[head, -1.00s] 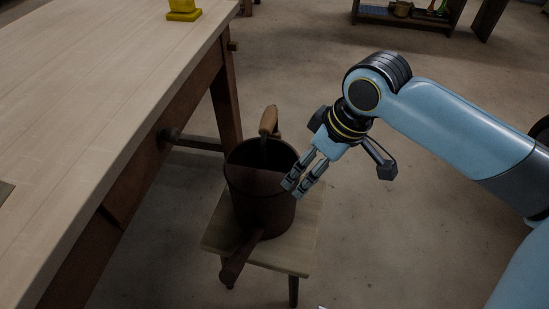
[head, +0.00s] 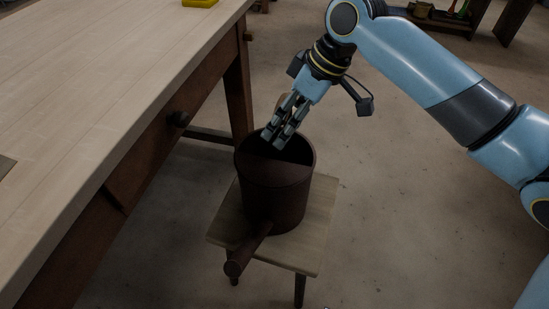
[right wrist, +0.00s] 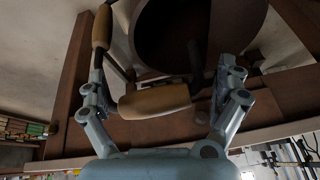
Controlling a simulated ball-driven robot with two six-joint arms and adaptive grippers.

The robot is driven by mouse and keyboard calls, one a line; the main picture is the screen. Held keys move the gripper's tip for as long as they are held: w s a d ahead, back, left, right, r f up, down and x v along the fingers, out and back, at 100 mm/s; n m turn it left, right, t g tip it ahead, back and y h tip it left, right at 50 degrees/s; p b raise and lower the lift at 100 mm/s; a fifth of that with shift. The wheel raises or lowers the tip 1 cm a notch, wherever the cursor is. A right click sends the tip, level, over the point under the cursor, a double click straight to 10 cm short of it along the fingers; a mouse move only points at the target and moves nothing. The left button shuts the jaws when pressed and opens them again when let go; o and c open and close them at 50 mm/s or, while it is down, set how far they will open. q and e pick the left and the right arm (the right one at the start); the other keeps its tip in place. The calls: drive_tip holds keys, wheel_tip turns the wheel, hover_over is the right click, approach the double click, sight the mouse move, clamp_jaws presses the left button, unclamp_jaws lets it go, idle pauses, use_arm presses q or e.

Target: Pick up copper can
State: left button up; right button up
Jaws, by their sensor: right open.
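The copper can (head: 275,195) is a dark brown watering can with a spout (head: 247,250) pointing toward the bottom left. It stands upright on a small wooden stool (head: 318,220). My right gripper (head: 278,138) is above the can's far rim in the head view and hides most of the handle. In the right wrist view the fingers are spread, with a wooden grip (right wrist: 155,101) between them and the dark can body (right wrist: 185,35) beyond. A second wooden grip (right wrist: 102,25) shows at the upper left there. Contact with the handle cannot be told. My left gripper is out of view.
A long pale workbench (head: 100,80) with dark legs runs along the left, close beside the stool. A yellow object (head: 200,3) sits at its far end. A low shelf (head: 440,20) with small items is at the back right. The floor right of the stool is clear.

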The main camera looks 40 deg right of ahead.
drive_tip(key=shift+x, duration=1.05)
drive_tip(key=shift+c, duration=0.4)
drive_tip(key=shift+d, duration=0.1)
clamp_jaws()
drive_tip(key=shift+w+r, duration=0.1)
drive_tip(key=shift+r, duration=0.05)
